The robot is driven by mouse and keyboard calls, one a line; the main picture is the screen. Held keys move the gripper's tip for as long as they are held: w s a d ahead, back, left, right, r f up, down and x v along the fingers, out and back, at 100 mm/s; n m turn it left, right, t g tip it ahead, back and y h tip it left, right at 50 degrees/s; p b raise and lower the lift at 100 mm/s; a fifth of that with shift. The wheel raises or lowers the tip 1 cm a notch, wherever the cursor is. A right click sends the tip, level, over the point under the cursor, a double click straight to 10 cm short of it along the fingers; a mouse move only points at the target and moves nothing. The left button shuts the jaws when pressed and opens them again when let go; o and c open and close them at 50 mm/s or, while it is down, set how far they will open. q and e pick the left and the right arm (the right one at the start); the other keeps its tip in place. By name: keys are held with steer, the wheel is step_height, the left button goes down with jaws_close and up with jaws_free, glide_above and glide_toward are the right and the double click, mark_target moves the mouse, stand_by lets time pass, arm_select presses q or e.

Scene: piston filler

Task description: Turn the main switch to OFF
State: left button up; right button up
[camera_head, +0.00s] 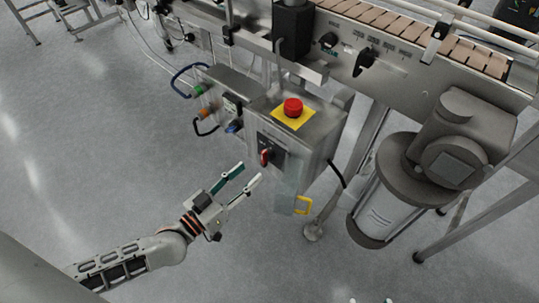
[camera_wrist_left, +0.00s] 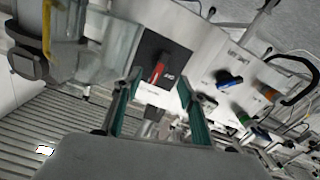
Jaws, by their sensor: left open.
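The main switch is a red handle on a dark plate (camera_head: 265,157) on the front of a grey control box (camera_head: 328,130). In the left wrist view the red handle (camera_wrist_left: 157,73) stands slightly tilted on its black plate, with white lettering beside it too small to read surely. My left gripper (camera_head: 251,172) is open and empty, just in front of and below the switch, apart from it. In the left wrist view its two green-padded fingers (camera_wrist_left: 157,82) lie on either side of the handle's line. Small tips at the head view's bottom edge may be my right gripper (camera_head: 370,300).
A red emergency button (camera_head: 293,107) on a yellow plate tops the box. A motor (camera_head: 400,190) stands farther right. The floor at left is free.

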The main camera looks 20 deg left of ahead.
mark_target(262, 161)
arm_select(q)
steer(key=shift+b+x, duration=0.55)
steer(key=shift+x, duration=2.9)
steer(key=shift+r, duration=0.1)
steer(key=c, duration=1.1)
